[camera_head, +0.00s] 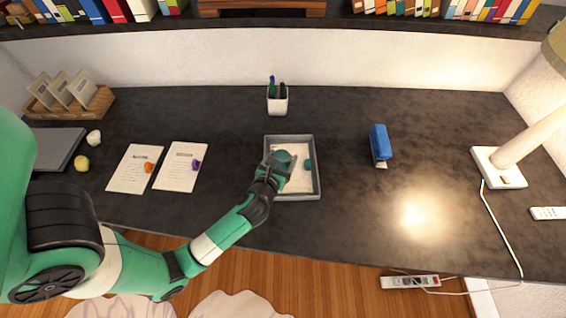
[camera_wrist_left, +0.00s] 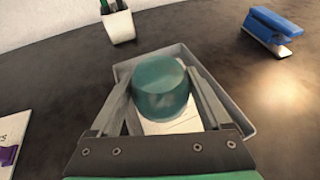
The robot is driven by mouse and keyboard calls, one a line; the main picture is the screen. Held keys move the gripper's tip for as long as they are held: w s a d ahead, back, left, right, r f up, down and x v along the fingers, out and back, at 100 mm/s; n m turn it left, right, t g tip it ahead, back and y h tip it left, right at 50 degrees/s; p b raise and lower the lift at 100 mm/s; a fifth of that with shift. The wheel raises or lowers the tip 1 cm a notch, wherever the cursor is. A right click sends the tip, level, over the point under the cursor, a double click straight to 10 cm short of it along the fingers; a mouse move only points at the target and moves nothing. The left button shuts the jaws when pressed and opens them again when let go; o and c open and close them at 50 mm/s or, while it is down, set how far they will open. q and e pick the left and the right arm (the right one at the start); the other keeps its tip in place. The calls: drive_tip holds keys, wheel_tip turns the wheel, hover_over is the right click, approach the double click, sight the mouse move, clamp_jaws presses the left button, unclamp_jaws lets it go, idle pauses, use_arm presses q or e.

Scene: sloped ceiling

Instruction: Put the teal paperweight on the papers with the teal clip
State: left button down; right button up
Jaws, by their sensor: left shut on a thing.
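The teal paperweight (camera_wrist_left: 160,84) is a round, squat piece held between the fingers of my left gripper (camera_head: 279,165). In the head view the paperweight (camera_head: 284,156) shows at the fingertips, over the grey tray (camera_head: 317,180). The papers (camera_head: 299,183) lie in this tray, with the teal clip (camera_head: 307,164) at their right side. In the left wrist view the papers (camera_wrist_left: 172,127) show just below the paperweight, and the clip is hidden. I cannot tell whether the paperweight touches the papers. My right gripper is in neither view.
Two paper stacks, one with an orange clip (camera_head: 149,167) and one with a purple clip (camera_head: 196,165), lie left of the tray. A pen cup (camera_head: 277,101) stands behind it. A blue stapler (camera_head: 380,143) and a lamp (camera_head: 498,167) stand to the right.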

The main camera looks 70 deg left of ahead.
use_arm(q)
drive_tip(key=a+f, duration=0.1)
drive_tip(key=w+a+f+b, duration=0.1)
drive_tip(key=f, duration=0.1)
drive_tip(key=a+f, duration=0.1)
drive_tip(key=f, duration=0.1)
drive_tip(key=shift+w+a+b, duration=0.2)
drive_tip(key=shift+a+b, duration=0.15)
drive_tip(key=shift+w+a+f, duration=0.1)
drive_tip(key=shift+a, duration=0.05)
drive_tip(key=shift+a+f, duration=0.15)
drive_tip(key=shift+f, duration=0.15)
wheel_tip(320, 180, down, 3)
drive_tip(key=shift+f+b, duration=0.15)
drive_tip(key=shift+b, duration=0.95)
drive_tip(key=shift+w, duration=0.1)
unclamp_jaws()
